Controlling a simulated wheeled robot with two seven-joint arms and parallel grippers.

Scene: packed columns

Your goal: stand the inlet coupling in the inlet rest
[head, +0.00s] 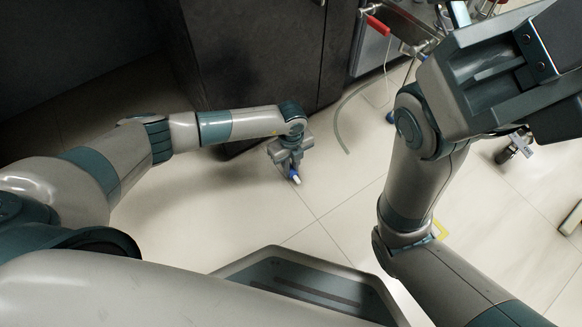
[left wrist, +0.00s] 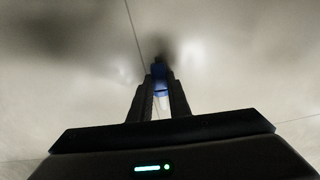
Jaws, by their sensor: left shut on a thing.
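My left gripper (head: 292,166) points down over the pale floor, in front of the dark cabinet. It is shut on a small blue and white piece (head: 295,177), which I take to be the inlet coupling. In the left wrist view the blue part of the coupling (left wrist: 159,72) shows between the two dark fingers (left wrist: 160,92). The fingers hide much of it, and the floor behind is blurred. I cannot make out the inlet rest in either view.
A dark cabinet (head: 255,50) stands behind my left gripper. A grey hose (head: 341,125) curves to the floor right of it. Metal pipework with a red handle (head: 378,25) is at the top. A metal fitting (head: 515,150) is at the right. The tiled floor between is mostly bare.

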